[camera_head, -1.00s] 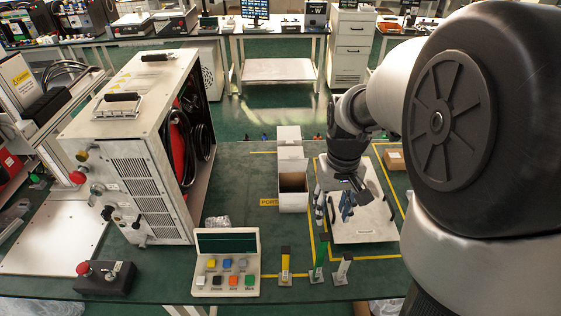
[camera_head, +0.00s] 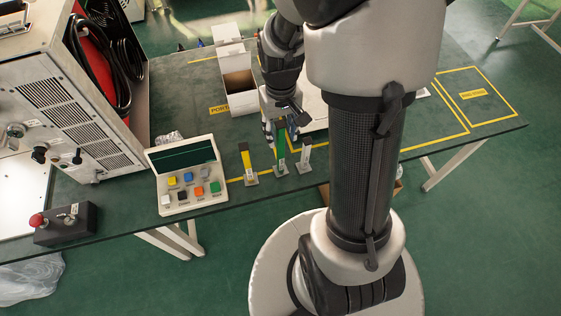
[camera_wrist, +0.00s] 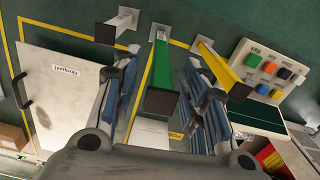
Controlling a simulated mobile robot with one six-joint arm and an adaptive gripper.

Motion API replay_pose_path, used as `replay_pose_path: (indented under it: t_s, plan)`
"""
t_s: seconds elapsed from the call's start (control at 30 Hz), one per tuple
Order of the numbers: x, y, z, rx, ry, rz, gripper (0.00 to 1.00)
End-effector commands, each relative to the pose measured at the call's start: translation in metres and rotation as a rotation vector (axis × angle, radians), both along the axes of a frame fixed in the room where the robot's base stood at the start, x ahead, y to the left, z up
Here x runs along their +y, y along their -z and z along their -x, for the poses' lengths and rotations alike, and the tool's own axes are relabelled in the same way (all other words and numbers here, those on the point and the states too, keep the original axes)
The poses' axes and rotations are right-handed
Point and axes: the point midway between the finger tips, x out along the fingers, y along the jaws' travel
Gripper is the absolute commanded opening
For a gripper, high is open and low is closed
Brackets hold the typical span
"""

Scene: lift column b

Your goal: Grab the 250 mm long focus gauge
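Three slim upright gauges with black tops and small metal feet stand near the table's front edge: a yellow one (camera_head: 246,163), a green one (camera_head: 281,150) and a white one (camera_head: 305,157). I cannot read a length on any. The green one looks tallest. In the wrist view, the green gauge (camera_wrist: 162,70) stands between the blue-padded fingers of my open gripper (camera_wrist: 165,82), with gaps on both sides. The yellow gauge (camera_wrist: 216,66) is outside the right finger, the white gauge (camera_wrist: 118,24) beyond the left. In the head view my gripper (camera_head: 279,128) is at the green gauge's upper part.
A button panel (camera_head: 187,152) stands left of the yellow gauge. An open white box (camera_head: 238,92) is behind. A large cabinet (camera_head: 70,85) fills the left. Yellow-taped table area at right is clear.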

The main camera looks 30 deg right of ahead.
Motion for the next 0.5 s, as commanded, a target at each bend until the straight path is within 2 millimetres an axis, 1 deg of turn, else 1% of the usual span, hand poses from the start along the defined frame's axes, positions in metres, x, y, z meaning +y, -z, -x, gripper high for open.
replay_pose_path:
  t_s: [0.03, 0.1, 0.17, 0.4, 0.5]
  plan:
    - [0.001, 0.014, 0.001, 0.003, 0.000, -0.001, 0.40]
    - [0.001, 0.023, 0.001, 0.002, 0.000, 0.000, 0.40]
    - [0.001, 0.027, 0.000, 0.001, 0.000, 0.000, 0.40]
    - [0.000, 0.027, 0.000, -0.001, 0.000, 0.001, 0.39]
    - [0.000, 0.027, 0.000, -0.001, 0.000, 0.001, 0.33]
